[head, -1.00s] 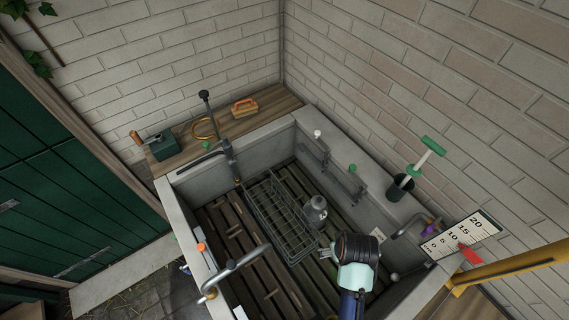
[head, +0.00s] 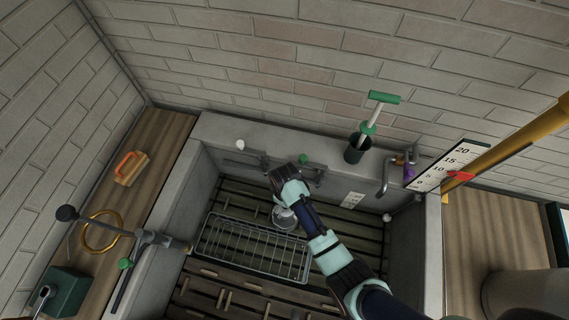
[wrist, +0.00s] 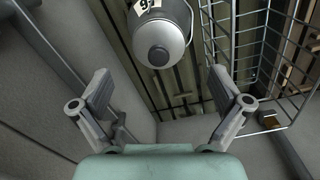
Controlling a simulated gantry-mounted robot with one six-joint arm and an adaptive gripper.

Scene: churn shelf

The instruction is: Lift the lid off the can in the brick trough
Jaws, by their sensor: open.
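The grey metal can (head: 284,218) stands on the slatted floor of the trough, beside the wire rack, partly hidden by my arm. In the wrist view the can (wrist: 152,12) shows near the top centre, with a pale number tag on its side. Its domed lid (wrist: 160,36) is on it, with a round knob (wrist: 159,54) facing the camera. My gripper (wrist: 160,82) is open and empty. In the wrist view its two fingers are spread left and right, below the lid in the picture. No contact with the can shows. In the head view my arm hides the fingers.
The wire rack (head: 252,228) lies close beside the can. The trough's wall (head: 405,250) and fittings at the back edge bound the space. A green-handled tool stands in a dark cup (head: 357,149) on the rim. A scale plate (head: 447,166) is at the right.

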